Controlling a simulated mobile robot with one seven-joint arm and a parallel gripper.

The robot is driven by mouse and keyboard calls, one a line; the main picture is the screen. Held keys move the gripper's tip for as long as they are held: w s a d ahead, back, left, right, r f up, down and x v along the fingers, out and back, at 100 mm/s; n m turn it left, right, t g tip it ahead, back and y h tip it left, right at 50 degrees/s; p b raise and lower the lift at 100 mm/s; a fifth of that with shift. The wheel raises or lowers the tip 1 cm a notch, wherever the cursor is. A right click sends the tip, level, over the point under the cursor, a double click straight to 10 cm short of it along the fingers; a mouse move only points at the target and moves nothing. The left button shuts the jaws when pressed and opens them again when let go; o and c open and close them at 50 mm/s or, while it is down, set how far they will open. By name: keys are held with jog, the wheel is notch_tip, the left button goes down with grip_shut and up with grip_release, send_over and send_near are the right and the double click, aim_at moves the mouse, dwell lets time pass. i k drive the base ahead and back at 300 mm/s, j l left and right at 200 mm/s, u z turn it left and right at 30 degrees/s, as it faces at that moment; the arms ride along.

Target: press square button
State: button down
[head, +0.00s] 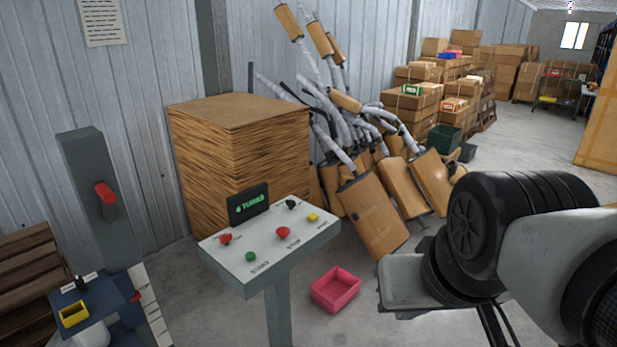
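A grey control panel (240,276) stands on a pedestal at the lower middle of the head view. Its sloped top carries a red button (283,232) near the middle, a green button (250,257) at the front, another red control (225,239) at the left, a black knob (291,204) at the back and a yellow button (313,217) at the right. I cannot tell from their small shapes which is square. My arm reaches in from the right, apart from the panel. Dark parts below it may belong to my gripper; its fingertips cannot be made out.
A small dark screen (248,204) with green text stands at the panel's back edge. A pink bin (336,290) lies on the floor beside the pedestal. Behind are a brown stack (240,150) and piled mufflers (375,215). A grey post with a red switch (105,193) stands left.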

aim_at(312, 217)
jog(key=i+l, duration=0.2)
jog(key=i, duration=0.45)
jog(key=i+l, duration=0.15)
jog(key=i, duration=0.45)
jog(key=i+l+z, duration=0.1)
jog(key=i, duration=0.55)
jog(key=l, duration=0.1)
